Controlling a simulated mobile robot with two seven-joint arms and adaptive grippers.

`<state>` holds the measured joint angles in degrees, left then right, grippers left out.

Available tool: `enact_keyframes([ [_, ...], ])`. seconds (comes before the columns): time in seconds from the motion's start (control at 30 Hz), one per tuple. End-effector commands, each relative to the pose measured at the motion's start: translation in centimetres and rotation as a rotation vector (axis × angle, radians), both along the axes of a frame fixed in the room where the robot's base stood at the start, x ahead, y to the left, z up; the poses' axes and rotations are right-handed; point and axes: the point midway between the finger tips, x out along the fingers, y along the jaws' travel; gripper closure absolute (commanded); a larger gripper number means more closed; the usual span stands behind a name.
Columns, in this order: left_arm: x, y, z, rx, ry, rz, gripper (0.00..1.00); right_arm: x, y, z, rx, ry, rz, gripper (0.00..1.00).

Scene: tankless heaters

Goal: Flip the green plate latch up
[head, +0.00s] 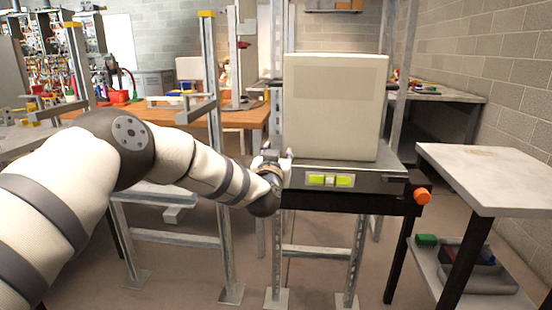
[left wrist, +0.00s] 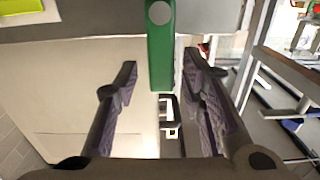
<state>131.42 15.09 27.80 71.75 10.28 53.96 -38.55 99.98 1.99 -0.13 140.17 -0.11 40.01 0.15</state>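The green plate latch (left wrist: 160,40) shows in the left wrist view as a green bar coming down from the top, with a grey round spot near its upper end. My left gripper (left wrist: 160,66) is open, with one dark finger on each side of the bar and a gap on both sides. In the head view my left gripper (head: 276,160) is at the left front corner of the platform under the pale box; I cannot make out the latch there. My right gripper is not in view.
The pale box (head: 334,105) stands on a grey platform (head: 385,178) with yellow-green labels (head: 330,180) on its front. An orange knob (head: 422,196) sticks out at the right. Metal posts (head: 222,230) stand left. A side table (head: 490,170) is at right.

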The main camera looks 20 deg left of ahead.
Motion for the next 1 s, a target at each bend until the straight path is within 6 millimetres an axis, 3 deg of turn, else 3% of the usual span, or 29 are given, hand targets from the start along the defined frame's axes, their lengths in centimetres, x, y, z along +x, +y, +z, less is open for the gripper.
enact_keyframes([
  [0.4,-9.2,-2.2,0.1,0.001,0.001,-0.002,0.63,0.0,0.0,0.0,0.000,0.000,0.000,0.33],
  [0.5,-10.6,-2.5,0.0,0.000,0.001,-0.001,0.63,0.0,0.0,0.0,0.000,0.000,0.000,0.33],
  [1.0,-11.3,-2.6,0.0,0.000,0.000,0.000,0.63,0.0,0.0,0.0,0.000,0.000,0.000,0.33],
])
